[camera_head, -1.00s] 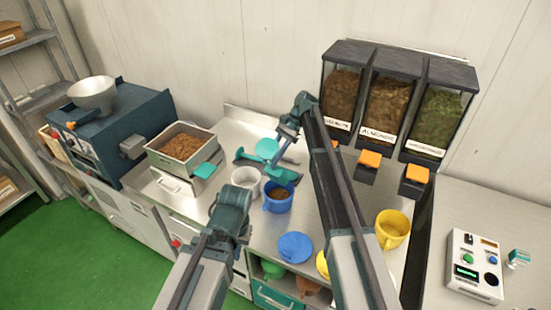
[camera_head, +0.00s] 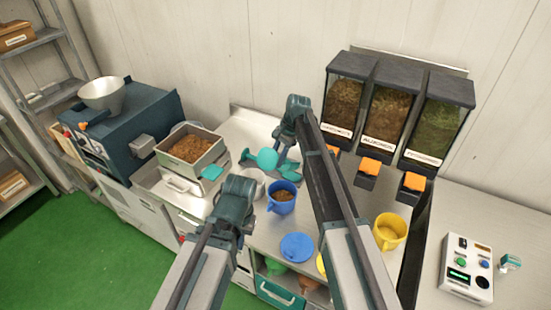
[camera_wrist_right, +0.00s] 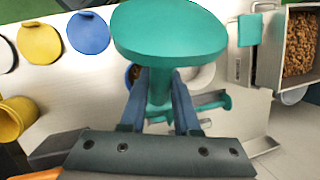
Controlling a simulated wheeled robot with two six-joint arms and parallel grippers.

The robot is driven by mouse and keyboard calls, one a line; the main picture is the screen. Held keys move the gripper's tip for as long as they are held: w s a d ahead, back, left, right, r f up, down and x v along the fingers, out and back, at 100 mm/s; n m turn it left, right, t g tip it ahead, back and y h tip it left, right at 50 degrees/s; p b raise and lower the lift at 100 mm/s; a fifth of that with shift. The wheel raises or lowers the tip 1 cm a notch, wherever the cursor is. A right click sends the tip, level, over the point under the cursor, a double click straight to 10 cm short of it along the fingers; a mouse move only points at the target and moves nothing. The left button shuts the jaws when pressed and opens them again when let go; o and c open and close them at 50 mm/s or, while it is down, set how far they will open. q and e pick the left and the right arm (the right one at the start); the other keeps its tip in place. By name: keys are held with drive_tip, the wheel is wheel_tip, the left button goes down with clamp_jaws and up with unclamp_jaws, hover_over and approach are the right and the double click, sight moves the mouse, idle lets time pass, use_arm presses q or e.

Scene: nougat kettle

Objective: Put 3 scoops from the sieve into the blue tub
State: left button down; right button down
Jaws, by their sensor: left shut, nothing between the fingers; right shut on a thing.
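The sieve (camera_head: 213,153) is a pale box of brown pieces at the left of the counter; it shows at the right edge of the right wrist view (camera_wrist_right: 264,50). The blue tub (camera_head: 280,205) stands upright mid-counter with brown pieces inside. My right gripper (camera_wrist_right: 159,100) is shut on a teal scoop (camera_wrist_right: 168,32), held above the counter near the blue tub. The scoop's rounded teal part (camera_head: 268,158) shows in the head view; its load cannot be made out. My left gripper (camera_head: 235,190) is shut and empty, in front of the white tub; its fingertips are mostly hidden.
A white tub (camera_head: 250,187) stands left of the blue tub, partly hidden. A blue lid (camera_head: 297,247) lies in front. A yellow cup (camera_head: 390,232) stands at right. Several dispensers (camera_head: 388,115) line the back. A button panel (camera_head: 467,268) is at far right.

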drive_tip(key=r+t+h, duration=0.1)
drive_tip(key=t, duration=0.1)
drive_tip(key=s+r+t+h+p, duration=0.1)
drive_tip(key=h, duration=0.1)
drive_tip(key=shift+a+t, duration=0.1)
drive_tip(key=shift+t, duration=0.3)
drive_tip(key=shift+w+r+n+t+h, duration=0.25)
drive_tip(key=shift+n+t+h, duration=0.05)
drive_tip(key=shift+t+h, duration=0.45)
drive_tip(key=shift+w+r+t, duration=0.2)
drive_tip(key=shift+w+t, duration=0.05)
